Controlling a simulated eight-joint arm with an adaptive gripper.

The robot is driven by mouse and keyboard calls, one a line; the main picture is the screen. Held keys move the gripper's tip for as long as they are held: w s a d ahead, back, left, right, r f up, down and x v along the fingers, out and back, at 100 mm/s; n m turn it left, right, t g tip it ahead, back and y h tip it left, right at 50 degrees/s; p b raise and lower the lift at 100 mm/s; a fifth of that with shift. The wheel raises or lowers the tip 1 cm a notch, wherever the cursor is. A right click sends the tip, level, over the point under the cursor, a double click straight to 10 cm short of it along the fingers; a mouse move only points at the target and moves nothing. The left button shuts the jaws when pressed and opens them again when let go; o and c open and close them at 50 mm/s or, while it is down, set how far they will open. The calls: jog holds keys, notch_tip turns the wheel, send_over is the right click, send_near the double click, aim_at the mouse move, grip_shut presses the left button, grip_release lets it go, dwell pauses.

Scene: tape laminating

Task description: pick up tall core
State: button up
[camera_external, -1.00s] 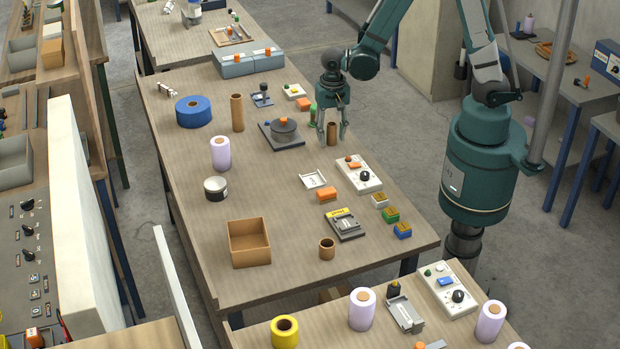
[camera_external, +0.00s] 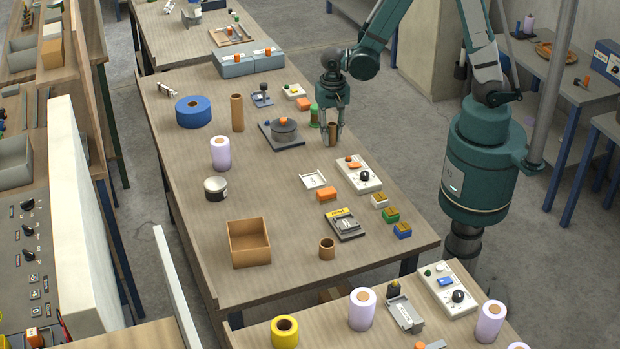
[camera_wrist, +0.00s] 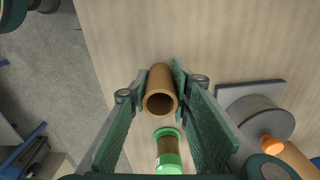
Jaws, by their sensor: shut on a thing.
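My gripper (camera_external: 332,127) is low over the right side of the table. It is shut on a brown cardboard core (camera_external: 333,136), which looks upright. In the wrist view the core (camera_wrist: 160,90) shows its open round end between the two green finger pads. Another brown core (camera_external: 237,113), the tallest of those in view, stands upright at the back left, apart from my gripper. A short brown core (camera_external: 327,249) stands near the front right. Whether the held core touches the table I cannot tell.
A green-ended spool (camera_wrist: 168,150) is close beside the held core. A grey device (camera_external: 283,132) with an orange knob stands to its left. A white control box (camera_external: 358,173) is in front. The table's right edge is near; the table's middle is mostly clear.

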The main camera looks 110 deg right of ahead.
jog(key=shift+r, duration=0.15)
jog(key=shift+r+p, duration=0.6)
jog(key=shift+r, duration=4.25)
